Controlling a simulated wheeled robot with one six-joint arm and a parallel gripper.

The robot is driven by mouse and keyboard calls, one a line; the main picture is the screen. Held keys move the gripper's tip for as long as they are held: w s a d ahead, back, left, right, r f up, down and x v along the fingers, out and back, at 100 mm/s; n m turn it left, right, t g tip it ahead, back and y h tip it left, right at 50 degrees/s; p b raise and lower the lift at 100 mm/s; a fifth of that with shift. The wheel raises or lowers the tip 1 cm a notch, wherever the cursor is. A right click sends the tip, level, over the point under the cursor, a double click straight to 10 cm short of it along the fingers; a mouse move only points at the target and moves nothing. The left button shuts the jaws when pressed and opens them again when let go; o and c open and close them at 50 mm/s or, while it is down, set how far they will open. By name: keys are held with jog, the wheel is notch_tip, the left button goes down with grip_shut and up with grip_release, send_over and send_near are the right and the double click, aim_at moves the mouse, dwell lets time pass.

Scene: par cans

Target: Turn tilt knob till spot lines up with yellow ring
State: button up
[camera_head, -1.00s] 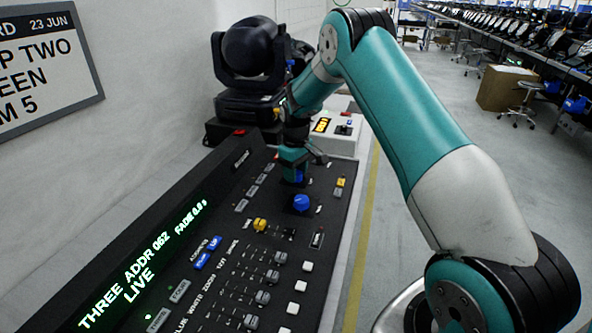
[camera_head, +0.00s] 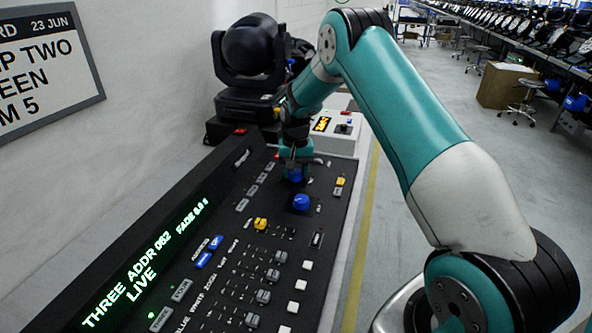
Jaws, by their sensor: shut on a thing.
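The black control desk (camera_head: 331,225) runs from the bottom left toward the back. My gripper (camera_head: 296,172) is over its far part, pointing down, and is shut on a blue knob (camera_head: 296,177). The fingers hide much of that knob. A second blue knob (camera_head: 301,202) stands just nearer, uncovered and apart from the gripper. I cannot read labels that tell which knob is tilt. No light spot or yellow ring can be seen in this view.
A black moving-head light (camera_head: 250,55) stands behind the desk. A pale box with an amber display (camera_head: 321,124) is beside it. A yellow knob (camera_head: 260,224), faders and a green-lit screen (camera_head: 145,262) are nearer. Open floor lies to the right.

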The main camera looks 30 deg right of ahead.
aim_at(296, 172)
jog(key=shift+r+m, duration=0.1)
jog(key=shift+m, duration=0.6)
jog(key=shift+w, duration=0.1)
jog(key=o, duration=0.9)
notch_tip(296, 172, up, 17)
jog(key=shift+r+b, duration=0.2)
jog(key=shift+b, duration=0.35)
